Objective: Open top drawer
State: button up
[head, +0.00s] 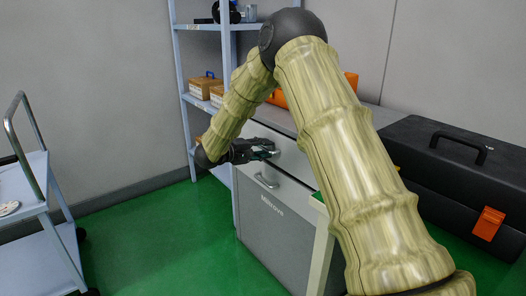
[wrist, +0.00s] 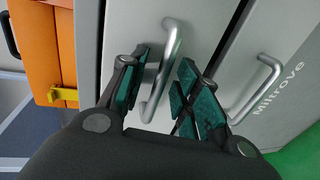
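The grey cabinet (head: 262,222) stands below my arm in the head view. Its top drawer (head: 292,158) looks shut, with its front about level with the front below. The top drawer's silver bar handle (wrist: 171,42) runs between my gripper's two fingers in the wrist view. My gripper (wrist: 163,68) is open around this handle, with a gap visible at least on the right finger's side. In the head view, my gripper (head: 264,153) is at the top drawer front and covers most of the handle. The lower drawer handle (wrist: 262,88) is to the right in the wrist view.
A black toolbox (head: 445,180) with an orange latch stands at the right. A blue-grey shelf (head: 182,85) holding boxes is behind my arm. A trolley (head: 40,215) stands at the left. Green floor (head: 165,240) is clear between trolley and cabinet.

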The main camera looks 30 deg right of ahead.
grip_shut()
dwell(0.4)
